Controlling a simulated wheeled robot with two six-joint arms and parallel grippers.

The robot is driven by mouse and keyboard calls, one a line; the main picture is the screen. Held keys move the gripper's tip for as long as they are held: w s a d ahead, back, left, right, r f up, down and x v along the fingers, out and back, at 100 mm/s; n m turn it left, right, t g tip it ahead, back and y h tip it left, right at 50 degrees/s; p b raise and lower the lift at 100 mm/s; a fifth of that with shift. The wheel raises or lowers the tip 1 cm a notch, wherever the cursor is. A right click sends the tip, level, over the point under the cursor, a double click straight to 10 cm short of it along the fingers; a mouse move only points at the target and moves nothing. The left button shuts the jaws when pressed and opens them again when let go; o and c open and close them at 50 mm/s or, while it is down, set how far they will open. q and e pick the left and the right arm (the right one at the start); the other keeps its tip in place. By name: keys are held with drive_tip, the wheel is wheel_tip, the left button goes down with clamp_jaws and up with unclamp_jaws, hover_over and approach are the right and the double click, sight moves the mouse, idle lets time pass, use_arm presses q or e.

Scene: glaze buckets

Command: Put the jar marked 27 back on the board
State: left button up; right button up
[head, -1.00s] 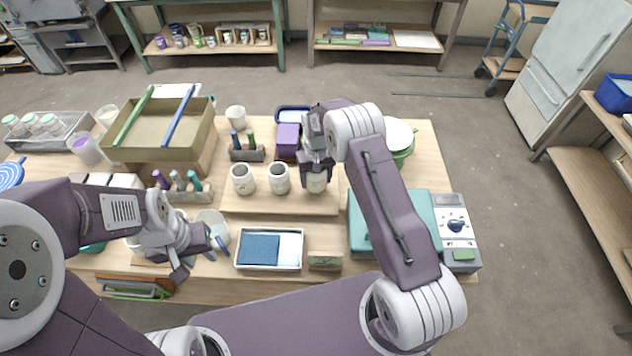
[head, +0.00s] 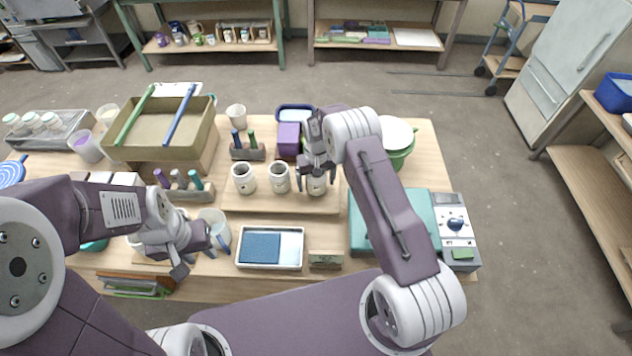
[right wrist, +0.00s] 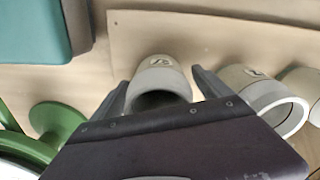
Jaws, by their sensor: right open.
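Three pale jars stand upright in a row on the wooden board (head: 275,206): a left jar (head: 244,179), a middle jar (head: 279,179) and a right jar (head: 316,188). My right gripper (head: 317,181) is open, with its fingers on either side of the right jar. In the right wrist view that jar (right wrist: 160,72) stands between the open fingers (right wrist: 160,88) and bears a small dark mark that I cannot read. A neighbouring jar (right wrist: 262,92) also carries a mark too small to read. My left gripper (head: 198,262) is open and empty at the front left.
A white mug (head: 212,220) stands beside my left gripper. A tray with a blue pad (head: 270,265) lies in front of the board. A teal box (head: 420,210) and a grey scale (head: 457,222) are to the right. A tool holder (head: 247,153) stands behind the board.

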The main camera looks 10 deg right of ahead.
wheel_tip(320, 180, up, 11)
drive_tip(key=shift+r+b, duration=0.1)
drive_tip(key=shift+b, duration=0.9)
drive_tip(key=shift+s+r, duration=0.1)
drive_tip(key=shift+r, duration=0.35)
drive_tip(key=s+d+r, duration=0.1)
drive_tip(key=s, duration=1.1)
drive_tip(key=s+d+r+t, duration=0.1)
drive_tip(key=s+r, duration=0.1)
drive_tip(key=s, duration=1)
drive_tip(key=shift+d, duration=0.25)
